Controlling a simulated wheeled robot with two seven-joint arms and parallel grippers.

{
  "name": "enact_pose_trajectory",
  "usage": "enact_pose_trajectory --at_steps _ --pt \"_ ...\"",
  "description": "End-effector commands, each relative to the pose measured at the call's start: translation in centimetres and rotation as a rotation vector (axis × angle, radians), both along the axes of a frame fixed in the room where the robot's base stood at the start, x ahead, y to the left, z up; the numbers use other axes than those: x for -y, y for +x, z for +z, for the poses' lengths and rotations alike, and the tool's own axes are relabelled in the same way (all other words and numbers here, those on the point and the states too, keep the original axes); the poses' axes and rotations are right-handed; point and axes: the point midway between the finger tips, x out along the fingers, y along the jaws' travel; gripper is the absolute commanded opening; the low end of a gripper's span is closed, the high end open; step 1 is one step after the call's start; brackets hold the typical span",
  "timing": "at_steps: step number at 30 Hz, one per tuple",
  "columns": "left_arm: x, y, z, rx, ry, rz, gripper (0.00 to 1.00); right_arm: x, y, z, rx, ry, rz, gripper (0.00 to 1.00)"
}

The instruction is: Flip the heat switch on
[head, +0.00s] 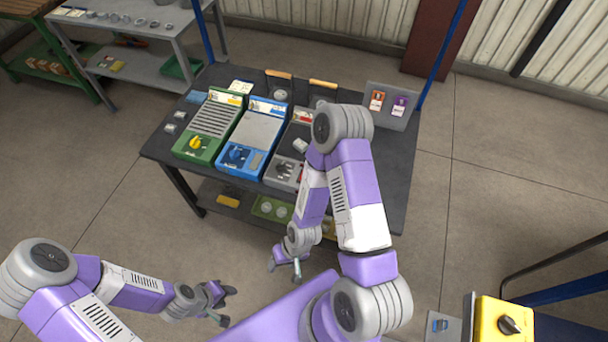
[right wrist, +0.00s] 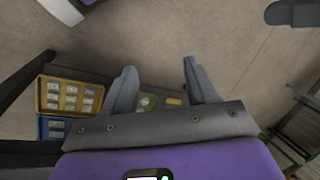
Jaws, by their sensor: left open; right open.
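No label that I can read marks the heat switch. Candidates are a black rotary knob on a yellow box (head: 503,326) and a small blue switch on a grey plate (head: 440,326), both at the bottom right of the head view. My left gripper (head: 226,306) is open and empty above the floor at lower left. My right gripper (head: 285,266) is open and empty in front of the table's near edge, well left of the yellow box. Its two spread fingers show in the right wrist view (right wrist: 160,85) with nothing between them.
A dark table (head: 400,190) holds a green unit (head: 213,122) with a yellow knob, a blue unit (head: 257,132), and a grey unit (head: 284,172) partly hidden by my right arm. A grey panel (head: 390,118) with orange and purple tags stands at back right.

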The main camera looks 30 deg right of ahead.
Motion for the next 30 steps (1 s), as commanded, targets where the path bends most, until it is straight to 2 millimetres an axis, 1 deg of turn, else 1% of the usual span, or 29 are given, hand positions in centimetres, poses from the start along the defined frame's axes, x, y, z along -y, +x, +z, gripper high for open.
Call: enact_pose_trajectory --at_steps 1,3,5,6,8,10,11,12,16,18,20,21,23,24,26,27,30 --pt "0.0 0.0 -0.1 0.0 0.0 0.0 0.43 0.0 0.2 -0.1 0.002 0.0 0.002 0.49" --pt "0.0 0.0 -0.3 0.0 0.0 0.0 0.43 0.2 0.8 -0.3 0.008 -0.003 0.017 0.38" --pt "0.0 0.0 -0.7 0.0 0.0 0.0 0.43 0.6 1.8 -0.7 0.018 -0.007 0.042 0.29" --pt "0.0 0.0 -1.0 0.0 0.0 0.0 0.43 0.9 2.7 -1.0 0.026 -0.011 0.066 0.23" --pt "0.0 0.0 -1.6 0.0 0.0 0.0 0.43 1.6 4.6 -1.3 0.043 -0.019 0.115 0.14" --pt "0.0 0.0 -2.5 0.0 0.0 0.0 0.43 2.7 7.1 -1.6 0.063 -0.032 0.183 0.03" --pt "0.0 0.0 -2.9 0.0 0.0 0.0 0.43 3.3 8.2 -1.6 0.07 -0.039 0.216 0.0" --pt "0.0 0.0 -3.4 0.0 0.0 0.0 0.43 4.1 9.7 -1.5 0.082 -0.049 0.26 0.0" --pt "0.0 0.0 -4.9 0.0 0.0 0.0 0.43 6.9 14.3 -0.3 0.111 -0.082 0.405 0.0" --pt "0.0 0.0 -5.7 0.0 0.0 0.0 0.43 8.6 16.6 0.8 0.122 -0.103 0.479 0.0" --pt "0.0 0.0 -6.4 0.0 0.0 0.0 0.43 10.1 18.2 2.1 0.128 -0.121 0.542 0.0" --pt "0.0 0.0 -6.8 0.0 0.0 0.0 0.43 11.2 19.3 3.0 0.132 -0.133 0.581 0.0" --pt "0.0 0.0 -7.5 0.0 0.0 0.0 0.43 12.7 20.7 4.6 0.135 -0.151 0.64 0.0" --pt "0.0 0.0 -8.0 0.0 0.0 0.0 0.43 13.8 21.4 5.8 0.135 -0.163 0.678 0.0" --pt "0.0 0.0 -8.6 0.0 0.0 0.0 0.43 15.3 22.4 7.7 0.134 -0.18 0.729 0.0" --pt "0.0 0.0 -9.0 0.0 0.0 0.0 0.43 16.3 22.9 8.9 0.132 -0.189 0.762 0.0" --pt "0.0 0.0 -9.9 0.0 0.0 0.0 0.43 18.3 23.6 12.0 0.125 -0.209 0.832 0.0"
